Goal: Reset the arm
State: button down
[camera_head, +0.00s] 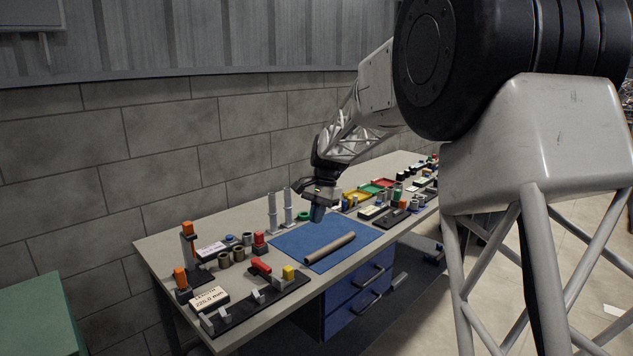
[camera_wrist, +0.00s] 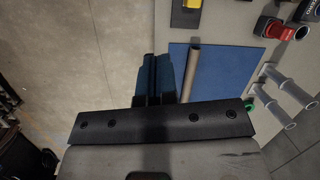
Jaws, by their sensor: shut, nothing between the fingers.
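My gripper (camera_head: 317,213) hangs above the blue mat on the workbench, at the far side of a brown-grey rod. It is shut and empty, with its blue fingers together. In the wrist view the fingers of my gripper (camera_wrist: 158,75) show side by side left of the rod. The rod (camera_head: 330,248) lies on the blue mat (camera_head: 292,238), apart from the gripper; it also shows in the wrist view (camera_wrist: 192,70). My arm reaches in from the upper right in the head view.
A measuring fixture (camera_head: 250,308) with grey, red and yellow parts stands at the bench's near left. Two grey posts (camera_head: 272,212) stand behind the mat. Coloured trays (camera_head: 383,183) and small parts fill the right end. Blue drawers (camera_head: 350,300) are below the bench, and a wall is behind.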

jog(key=s+d+r+n+t, duration=0.1)
jog(key=s+d+r, duration=0.2)
jog(key=s, duration=0.4)
jog(key=s+d+r+n, duration=0.1)
jog(key=s+d+r, duration=0.25)
jog(key=s, duration=0.25)
jog(key=s+d+f+n+t+h, duration=0.1)
jog(key=s+d, duration=0.3)
jog(key=s, duration=0.8)
jog(key=s+d+f+n+t, duration=0.1)
jog(key=s+d+f, duration=0.2)
jog(key=s, duration=0.9)
jog(key=s+d+f+n+t+h, duration=0.1)
jog(key=s+d, duration=0.4)
jog(key=s, duration=0.8)
jog(key=shift+f+n+h, duration=0.3)
jog(key=shift+f+n, duration=0.15)
jog(key=shift+n, duration=0.15)
